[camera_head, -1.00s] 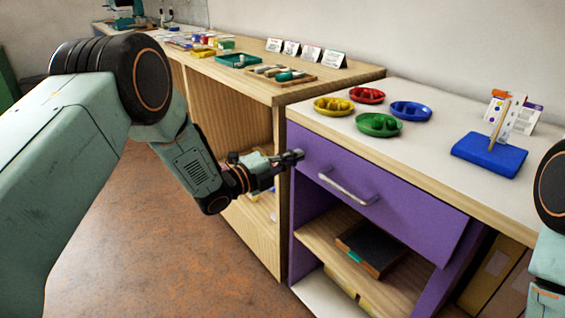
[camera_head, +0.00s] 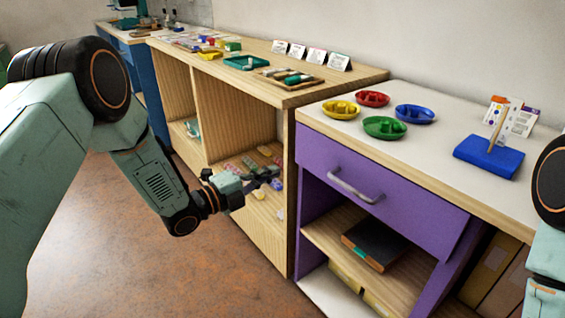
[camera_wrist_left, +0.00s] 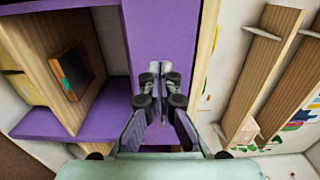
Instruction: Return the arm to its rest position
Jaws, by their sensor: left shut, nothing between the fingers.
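My left gripper (camera_head: 272,174) is shut and empty in the head view. It hangs in the air in front of the open wooden shelf unit (camera_head: 292,170), left of the purple drawer cabinet (camera_head: 375,185). My right gripper is not in view; only part of my right arm shows at the right edge of the head view.
On the cabinet top are yellow (camera_head: 341,110), red (camera_head: 372,99), blue (camera_head: 414,114) and green (camera_head: 384,128) dishes. A blue board (camera_head: 488,157) with an upright peg stands at the right. A dark box (camera_head: 370,246) lies on the cabinet shelf. Open floor (camera_head: 110,240) lies at the left.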

